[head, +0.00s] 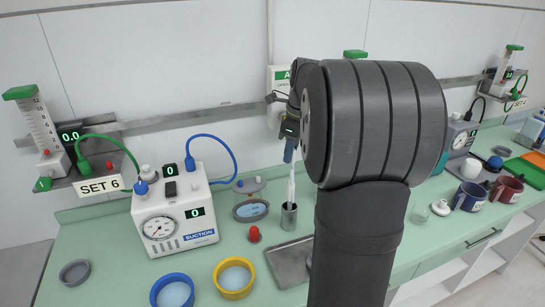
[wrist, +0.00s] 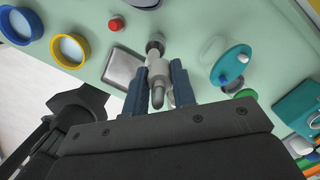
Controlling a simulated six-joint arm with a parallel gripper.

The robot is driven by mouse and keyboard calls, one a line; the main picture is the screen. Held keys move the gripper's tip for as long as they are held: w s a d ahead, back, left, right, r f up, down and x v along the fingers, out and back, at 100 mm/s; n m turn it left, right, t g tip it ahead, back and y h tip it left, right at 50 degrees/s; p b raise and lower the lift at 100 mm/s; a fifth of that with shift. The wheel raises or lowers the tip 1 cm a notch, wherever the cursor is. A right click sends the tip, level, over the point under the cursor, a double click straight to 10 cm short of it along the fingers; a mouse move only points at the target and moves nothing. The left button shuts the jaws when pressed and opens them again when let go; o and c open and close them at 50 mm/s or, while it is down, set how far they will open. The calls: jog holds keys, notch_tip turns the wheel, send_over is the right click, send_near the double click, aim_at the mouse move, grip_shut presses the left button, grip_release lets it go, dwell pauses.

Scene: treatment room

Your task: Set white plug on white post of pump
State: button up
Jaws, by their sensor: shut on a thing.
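My gripper (head: 289,152) points down with dark blue fingers, which also show in the wrist view (wrist: 160,88). It is shut on a slim white piece (head: 291,185) with a grey rounded end, seen between the fingers in the wrist view (wrist: 158,72). Its lower end is at the mouth of a dark metal cup (head: 289,215); I cannot tell how deep it goes. I cannot tell if this piece is the white plug. The white suction pump (head: 190,222) stands to the left, apart from my gripper. A white post (head: 147,172) and a blue knob (head: 141,188) show at its top left.
A metal tray (head: 290,263), a red knob (head: 254,234), blue ring (head: 172,290) and yellow ring (head: 234,278) lie near the pump. A blue hose (head: 225,150) arches behind it. A white knobbed piece (head: 440,208) and mugs (head: 469,196) stand right. My arm hides the middle.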

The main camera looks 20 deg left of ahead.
jog(key=shift+d+r, duration=0.35)
jog(key=shift+d, duration=0.15)
jog(key=shift+r, duration=0.15)
jog(key=s+a+r+n, duration=0.1)
jog(key=s+a+n, duration=0.2)
jog(key=s+a, duration=0.6)
jog(key=r+n, duration=0.1)
jog(key=n, duration=0.2)
send_over(194, 183)
jog(key=shift+a+r+g, duration=0.1)
jog(key=shift+g, duration=0.3)
jog(key=shift+f, duration=1.9)
jog(key=shift+f, duration=1.55)
jog(key=o, duration=1)
jog(key=shift+o, duration=0.2)
